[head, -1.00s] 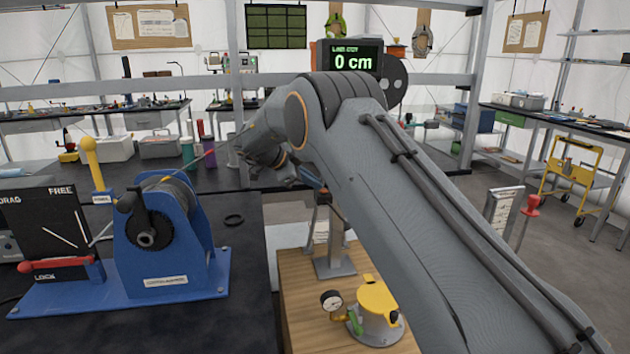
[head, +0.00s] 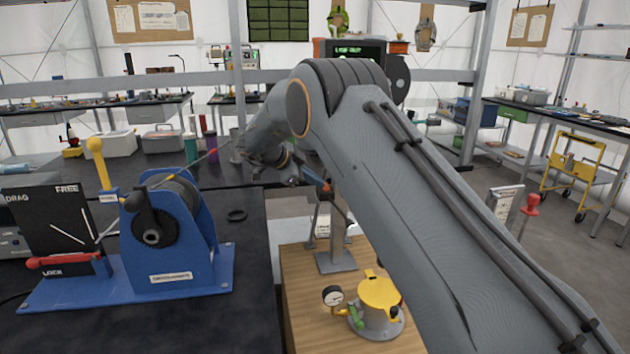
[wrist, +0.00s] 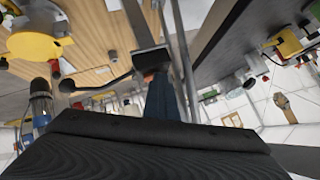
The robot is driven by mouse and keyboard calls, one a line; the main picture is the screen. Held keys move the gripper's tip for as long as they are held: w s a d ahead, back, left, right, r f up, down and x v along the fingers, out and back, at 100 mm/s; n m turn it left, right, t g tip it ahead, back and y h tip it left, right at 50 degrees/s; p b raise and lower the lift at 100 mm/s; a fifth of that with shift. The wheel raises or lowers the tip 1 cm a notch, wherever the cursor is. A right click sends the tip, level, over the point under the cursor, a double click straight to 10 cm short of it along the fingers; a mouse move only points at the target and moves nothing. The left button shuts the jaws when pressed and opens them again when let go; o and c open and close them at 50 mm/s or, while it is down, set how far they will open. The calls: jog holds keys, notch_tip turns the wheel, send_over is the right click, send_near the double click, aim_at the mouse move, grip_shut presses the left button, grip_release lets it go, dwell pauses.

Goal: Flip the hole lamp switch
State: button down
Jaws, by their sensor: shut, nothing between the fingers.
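I cannot make out a part clearly marked as the hole lamp switch. A grey metal post (head: 337,250) stands on the wooden bench, its upper part beside and partly behind my arm. In the wrist view a thin dark lever with a ball end (wrist: 67,86) reaches out beside a black block (wrist: 151,60); whether it is the switch I cannot tell. In the wrist view my gripper (wrist: 152,76) is shut and empty, close to the black block. Whether they touch is unclear.
A yellow-lidded pot (head: 378,294) with a gauge (head: 333,296) stands on the wooden bench (head: 305,320). A blue winch (head: 165,245) sits on the black table at left. A display (head: 350,48) is partly hidden by my arm.

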jog(key=shift+s+d+f+g, duration=0.3)
jog(key=shift+d+f, duration=0.1)
jog(key=shift+f, duration=0.15)
jog(key=r+p, duration=0.1)
jog(key=r, duration=0.1)
jog(key=s+r+p, duration=0.1)
jog(key=r+p, duration=0.1)
jog(key=shift+s+d+r, duration=0.1)
jog(key=shift+d, duration=0.05)
jog(key=b+v, duration=0.2)
jog(key=v, duration=0.8)
jog(key=shift+a+r, duration=0.2)
jog(key=shift+a, duration=0.2)
